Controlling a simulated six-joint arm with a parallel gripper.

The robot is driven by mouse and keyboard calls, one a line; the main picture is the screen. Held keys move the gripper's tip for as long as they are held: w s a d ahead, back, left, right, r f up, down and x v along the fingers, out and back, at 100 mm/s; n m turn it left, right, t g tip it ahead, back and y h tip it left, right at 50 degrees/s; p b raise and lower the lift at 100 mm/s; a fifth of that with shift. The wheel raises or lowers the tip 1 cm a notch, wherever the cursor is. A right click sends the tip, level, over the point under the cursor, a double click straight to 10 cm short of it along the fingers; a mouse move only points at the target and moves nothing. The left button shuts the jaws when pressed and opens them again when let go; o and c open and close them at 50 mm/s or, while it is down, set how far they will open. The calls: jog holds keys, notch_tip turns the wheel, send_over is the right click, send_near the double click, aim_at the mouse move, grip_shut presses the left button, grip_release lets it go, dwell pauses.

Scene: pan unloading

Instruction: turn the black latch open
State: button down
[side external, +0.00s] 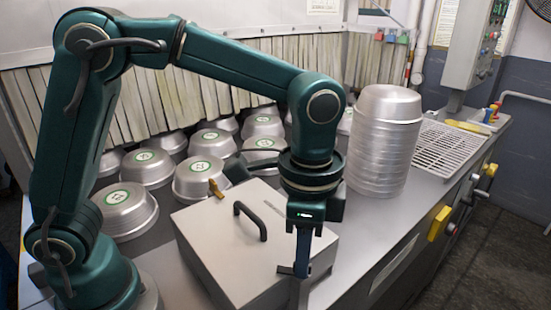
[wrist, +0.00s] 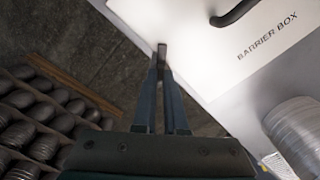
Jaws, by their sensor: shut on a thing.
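The box (side external: 225,235), light grey with a black handle (side external: 250,220) on its lid, stands on the metal counter. In the wrist view its top (wrist: 215,45) reads "BARRIER BOX". My gripper (side external: 302,272) points down at the box's front edge, with its fingers close together. A small dark piece, which looks like the black latch (side external: 284,269), sticks out to the left of the fingers. In the wrist view my gripper (wrist: 162,62) is shut at the box edge. The fingers hide most of the latch, so its angle is hard to tell.
A tall stack of metal pans (side external: 385,145) stands right of the box, beside a white wire rack (side external: 453,147). Several upturned pans with green-ringed labels (side external: 127,207) sit behind and left of the box. A yellow-brown clip (side external: 216,188) is at the box's back left.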

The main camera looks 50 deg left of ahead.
jog(key=n, duration=0.5)
jog(key=shift+n, duration=2.5)
jog(key=c, duration=1)
grip_release()
jog(key=shift+o, duration=0.2)
jog(key=shift+r, duration=2.6)
